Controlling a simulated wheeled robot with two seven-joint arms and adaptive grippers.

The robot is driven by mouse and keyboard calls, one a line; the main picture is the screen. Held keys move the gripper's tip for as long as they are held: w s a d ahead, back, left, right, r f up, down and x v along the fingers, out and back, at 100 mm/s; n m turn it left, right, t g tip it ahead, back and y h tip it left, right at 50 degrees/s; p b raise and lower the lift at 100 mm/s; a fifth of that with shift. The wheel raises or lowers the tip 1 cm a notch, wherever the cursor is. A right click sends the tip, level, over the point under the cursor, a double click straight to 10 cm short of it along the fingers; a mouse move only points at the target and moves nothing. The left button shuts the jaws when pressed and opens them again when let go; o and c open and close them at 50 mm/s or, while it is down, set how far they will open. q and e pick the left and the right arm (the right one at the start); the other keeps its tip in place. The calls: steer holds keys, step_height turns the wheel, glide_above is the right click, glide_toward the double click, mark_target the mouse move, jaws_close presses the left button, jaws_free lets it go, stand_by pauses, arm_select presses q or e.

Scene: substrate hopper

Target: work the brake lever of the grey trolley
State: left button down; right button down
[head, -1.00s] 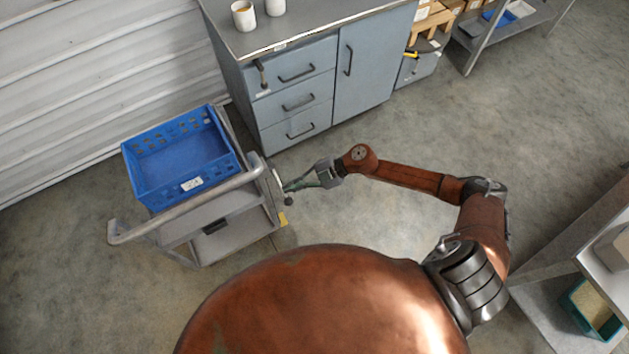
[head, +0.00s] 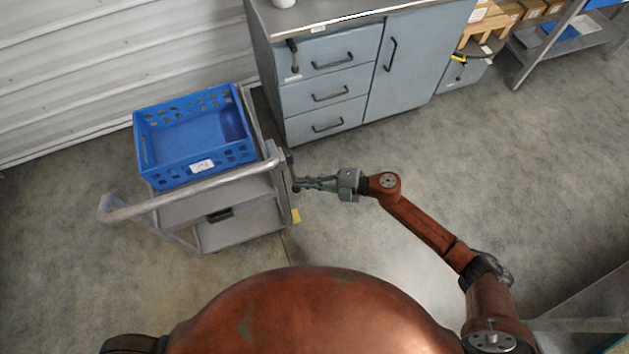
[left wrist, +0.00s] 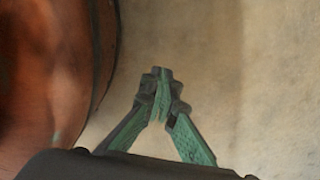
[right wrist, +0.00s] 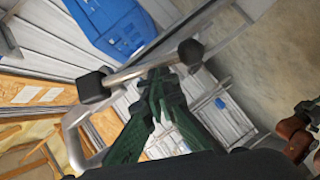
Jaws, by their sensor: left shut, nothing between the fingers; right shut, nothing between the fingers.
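The grey trolley (head: 240,233) stands at the left in the head view, its push handle (head: 190,190) towards me. Its brake lever (right wrist: 145,66) shows in the right wrist view as a metal bar with a dark block at one end and a round dark knob (right wrist: 190,51) at the other. In the head view the lever is small, at the trolley's right side. My right gripper (head: 299,184) is shut and empty, its fingertips right by the lever near the knob; I cannot tell whether they touch. My left gripper (left wrist: 161,95) is shut and empty over bare floor.
A blue crate (head: 195,137) sits on the trolley's top. A grey-blue drawer cabinet (head: 360,80) stands behind and right of it, and a corrugated wall (head: 90,70) behind it. A shelf (head: 575,50) is at the far right.

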arm_select(q)
steer(key=shift+w+d+r, duration=0.1)
steer(key=shift+w, duration=0.6)
arm_select(e)
steer(key=shift+w+a+f, duration=0.1)
steer(key=shift+w+f, duration=0.05)
steer(key=shift+w, duration=0.05)
